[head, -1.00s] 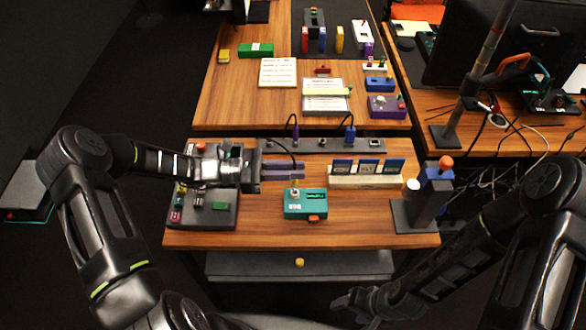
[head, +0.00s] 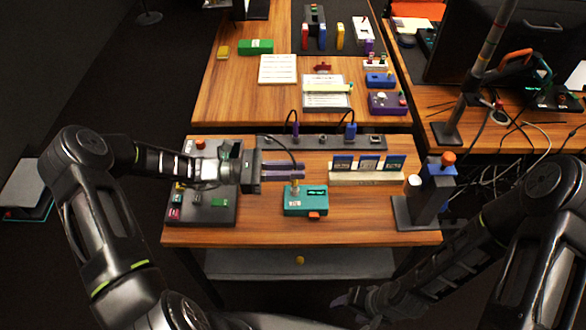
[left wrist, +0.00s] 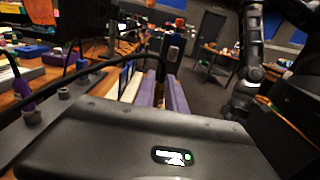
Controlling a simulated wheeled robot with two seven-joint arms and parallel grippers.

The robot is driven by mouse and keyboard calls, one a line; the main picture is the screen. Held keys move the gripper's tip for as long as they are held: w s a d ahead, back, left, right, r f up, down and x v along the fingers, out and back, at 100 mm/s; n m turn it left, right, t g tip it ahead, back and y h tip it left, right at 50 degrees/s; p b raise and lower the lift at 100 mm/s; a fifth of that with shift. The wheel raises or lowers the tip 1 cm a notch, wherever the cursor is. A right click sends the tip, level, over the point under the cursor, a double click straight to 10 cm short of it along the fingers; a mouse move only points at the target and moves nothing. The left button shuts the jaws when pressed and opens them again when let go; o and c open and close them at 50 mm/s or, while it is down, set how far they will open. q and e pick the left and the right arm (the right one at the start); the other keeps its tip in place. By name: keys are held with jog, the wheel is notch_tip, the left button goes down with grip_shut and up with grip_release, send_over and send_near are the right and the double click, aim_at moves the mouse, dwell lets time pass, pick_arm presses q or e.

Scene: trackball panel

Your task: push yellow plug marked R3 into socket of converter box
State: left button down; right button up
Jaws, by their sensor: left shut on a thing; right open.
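The teal box (head: 306,203), which I take as the converter box, stands near the table's front middle, with an orange part on its front. My left gripper (head: 303,171) has purple fingers pointing right, just above and behind the box's left part. It is shut on the plug (head: 295,188), whose small pale body shows below the fingertips at the box's top; a black cable arcs to it. The R3 mark is unreadable, and I cannot tell how deep the plug sits. The left wrist view shows the purple fingers (left wrist: 164,92). My right gripper (head: 352,302) is open and empty, low in front of the table.
A grey strip (head: 375,142) with plugs and cables lies behind the box. A rack of blue-white cards (head: 365,178) stands right of it, and a dark stand with an orange knob (head: 448,158) further right. A dark panel (head: 212,212) lies under my left arm.

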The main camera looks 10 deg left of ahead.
pick_arm(q)
jog(key=shift+f+b, duration=0.55)
jog(key=shift+f, duration=0.2)
jog(key=c, duration=1.3)
grip_release()
jog(key=shift+a, duration=0.3)
jog(key=b+v, duration=0.2)
jog(key=v, duration=0.5)
jog(key=shift+s+a, duration=0.1)
